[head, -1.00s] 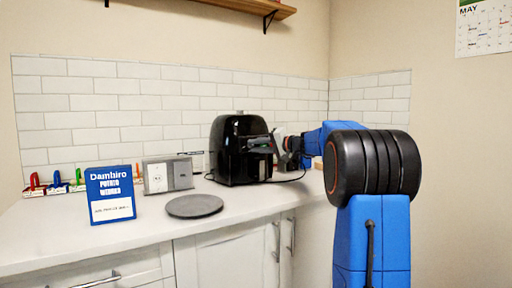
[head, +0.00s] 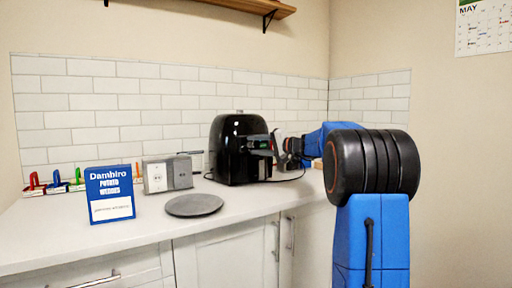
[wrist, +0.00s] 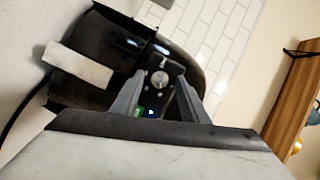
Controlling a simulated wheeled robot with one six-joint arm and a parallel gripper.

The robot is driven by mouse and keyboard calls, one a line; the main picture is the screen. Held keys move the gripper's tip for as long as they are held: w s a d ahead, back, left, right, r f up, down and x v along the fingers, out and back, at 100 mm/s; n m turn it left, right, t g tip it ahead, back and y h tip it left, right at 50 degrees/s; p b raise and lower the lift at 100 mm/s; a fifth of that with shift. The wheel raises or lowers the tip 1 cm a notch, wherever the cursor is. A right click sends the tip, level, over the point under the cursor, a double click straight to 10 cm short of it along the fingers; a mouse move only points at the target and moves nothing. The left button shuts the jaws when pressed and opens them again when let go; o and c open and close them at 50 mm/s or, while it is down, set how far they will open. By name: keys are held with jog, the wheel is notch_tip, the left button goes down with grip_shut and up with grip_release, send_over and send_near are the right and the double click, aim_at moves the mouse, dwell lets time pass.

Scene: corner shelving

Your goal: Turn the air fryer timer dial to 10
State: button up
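The black air fryer (head: 230,155) stands on the counter near the corner, and its dark front also shows in the wrist view (wrist: 110,45). A round silver dial (wrist: 160,78) is on its front panel, between my two grey fingers. My gripper (head: 275,146) is at the right side of the fryer in the head view. In the wrist view my gripper (wrist: 160,73) is open, one finger on each side of the dial. I cannot tell whether the fingers touch it. The dial's markings are not readable. Small green and blue marks (wrist: 145,113) show below it.
A pale bar (wrist: 78,65) sticks out from the fryer in the wrist view. A grey round plate (head: 194,205), a blue potato wedges box (head: 110,195) and a grey socket unit (head: 168,175) are on the counter (head: 150,225) to the left. A dark cable lies beside the fryer.

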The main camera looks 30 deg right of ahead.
jog(key=v, duration=1.7)
jog(key=shift+s, duration=0.2)
jog(key=s+a+f+n+g, duration=0.1)
jog(key=s+a+f+g, duration=0.3)
jog(key=a, duration=0.5)
jog(key=s+a+f+n+g+h, duration=0.1)
jog(key=s+a+f, duration=0.4)
jog(key=a+f, duration=0.3)
jog(key=s+a+f+n+g, duration=0.2)
jog(key=s+a+f+g, duration=0.15)
jog(key=a, duration=0.65)
jog(key=s+a+f+n+g+h, duration=0.1)
jog(key=s+a+f+n+h, duration=0.1)
jog(key=s+f, duration=0.8)
jog(key=s+a+f+n+g+h, duration=0.1)
jog(key=s+f+n+h, duration=0.2)
jog(key=s+f, duration=0.7)
jog(key=s+h, duration=0.1)
jog(key=s, duration=0.3)
jog(key=shift+s+a+h, duration=0.2)
jog(key=shift+a+h, duration=0.1)
jog(key=shift+a, duration=0.05)
jog(key=shift+r, duration=0.1)
